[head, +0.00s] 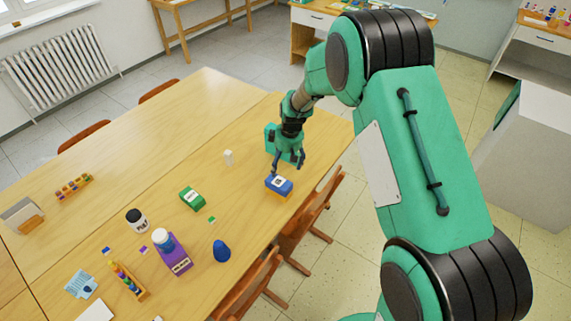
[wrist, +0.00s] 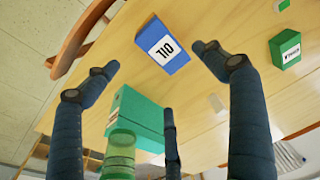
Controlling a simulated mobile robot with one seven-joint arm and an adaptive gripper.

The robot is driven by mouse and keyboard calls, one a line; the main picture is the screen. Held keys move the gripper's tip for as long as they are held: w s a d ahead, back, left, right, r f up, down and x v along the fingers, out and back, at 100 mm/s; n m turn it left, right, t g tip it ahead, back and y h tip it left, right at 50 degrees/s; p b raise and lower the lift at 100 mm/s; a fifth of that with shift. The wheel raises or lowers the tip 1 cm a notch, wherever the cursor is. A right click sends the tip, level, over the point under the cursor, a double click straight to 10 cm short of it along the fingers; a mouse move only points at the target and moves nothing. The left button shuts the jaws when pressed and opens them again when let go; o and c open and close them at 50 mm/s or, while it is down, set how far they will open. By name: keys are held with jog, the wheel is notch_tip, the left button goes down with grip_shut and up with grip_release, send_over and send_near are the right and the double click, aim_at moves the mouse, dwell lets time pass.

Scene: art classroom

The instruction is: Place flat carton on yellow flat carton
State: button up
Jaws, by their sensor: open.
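A blue flat carton (head: 279,182) with a white label lies near the table's right edge. In the wrist view the blue carton (wrist: 164,48) shows its label reading OIL. My gripper (head: 288,164) is open and empty, just above and behind the blue carton, fingers pointing down. In the wrist view its fingers spread to both sides of the carton, apart from it.
A teal box (head: 270,139) stands close behind my gripper. A green carton (head: 192,199), a white piece (head: 229,157), a purple container (head: 173,256) and a blue egg-shaped thing (head: 222,251) stand to the left on the table (head: 120,190). Chairs (head: 312,212) line the right edge.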

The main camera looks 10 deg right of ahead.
jog(key=s+d+r+m+t, duration=0.15)
jog(key=s+r, duration=0.35)
jog(key=r, duration=0.5)
jog(key=s+d+r+m, duration=0.1)
jog(key=s+d+r, duration=0.1)
jog(key=s+r, duration=0.6)
jog(key=s+d+r+m+t, duration=0.1)
jog(key=s+d+r+m, duration=0.15)
jog(key=r, duration=0.85)
jog(key=s+d+r+m, duration=0.1)
jog(key=s+r, duration=0.2)
jog(key=s, duration=0.5)
jog(key=s+d+r+m+t, duration=0.1)
jog(key=s+r, duration=0.2)
jog(key=s, duration=0.6)
jog(key=s+d+r+m+t+h, duration=0.1)
jog(key=s+r+m, duration=0.1)
jog(key=s, duration=0.7)
jog(key=shift+s+d+r, duration=0.15)
jog(key=shift+s+r, duration=0.05)
jog(key=shift+r, duration=0.3)
jog(key=shift+f+b, duration=0.9)
